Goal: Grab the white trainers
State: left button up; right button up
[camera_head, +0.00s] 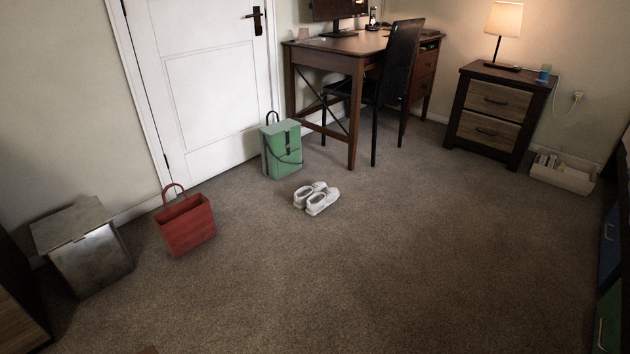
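A pair of white trainers (322,201) stands side by side on the carpet near the middle of the room. They are just in front of and to the right of the green bag, apart from it. Neither of my grippers shows in the head view, so I cannot see whether they are open or shut.
A green bag (282,150) and a red bag (187,225) stand near the white door (205,80). A grey metal box (88,255) is at the left. A desk (335,58), chair (400,65) and nightstand (495,112) line the back. The carpet (380,270) in front is clear.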

aim_at(317, 197)
jog(key=i+l, duration=0.15)
jog(key=i, duration=0.25)
jog(key=i+l+u, duration=0.1)
jog(key=i, duration=0.3)
jog(key=i+u, duration=0.1)
jog(key=i, duration=1.3)
jog(key=i+l+u, duration=0.1)
jog(key=i, duration=1.3)
